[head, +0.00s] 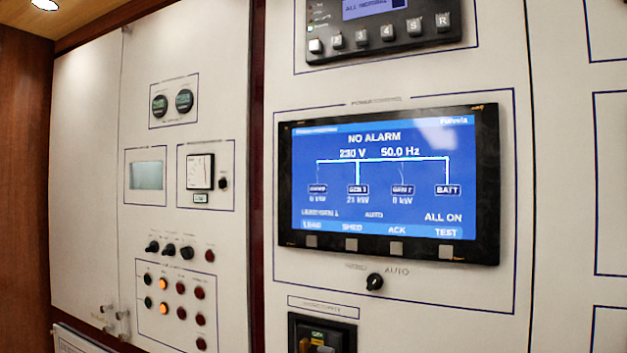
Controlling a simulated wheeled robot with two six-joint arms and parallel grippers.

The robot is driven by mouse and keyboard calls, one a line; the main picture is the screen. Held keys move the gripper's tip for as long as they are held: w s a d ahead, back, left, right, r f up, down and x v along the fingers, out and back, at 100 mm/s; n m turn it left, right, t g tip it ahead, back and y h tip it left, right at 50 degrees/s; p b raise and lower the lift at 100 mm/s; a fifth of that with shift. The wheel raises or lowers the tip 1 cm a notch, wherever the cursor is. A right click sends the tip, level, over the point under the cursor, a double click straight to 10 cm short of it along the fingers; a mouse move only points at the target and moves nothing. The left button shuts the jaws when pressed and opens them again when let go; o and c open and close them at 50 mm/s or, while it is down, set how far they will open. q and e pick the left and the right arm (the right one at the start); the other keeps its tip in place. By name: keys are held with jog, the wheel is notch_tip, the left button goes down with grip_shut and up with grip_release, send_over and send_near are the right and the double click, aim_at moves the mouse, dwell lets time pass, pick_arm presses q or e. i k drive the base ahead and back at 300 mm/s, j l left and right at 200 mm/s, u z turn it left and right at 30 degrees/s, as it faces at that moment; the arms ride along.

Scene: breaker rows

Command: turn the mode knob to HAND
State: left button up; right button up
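The mode knob (375,283) is a small black rotary knob on the white panel, below the large blue screen. A blurred label (356,267) stands at its upper left, and the label AUTO (397,272) stands at its upper right. The knob's pointer is too small to read surely. The screen (380,185) shows NO ALARM, 230 V, 50.0 Hz and the word AUTO near its bottom. Neither of my grippers is in view, and nothing touches the knob.
A breaker (320,336) in a dark frame sits below left of the knob. A smaller control unit (385,25) is above the screen. The left panel holds gauges (172,103), black knobs (170,249) and several lamps (163,308). The panel right of the knob is bare.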

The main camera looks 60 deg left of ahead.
aim_at(375, 281)
jog(key=u, duration=1.4)
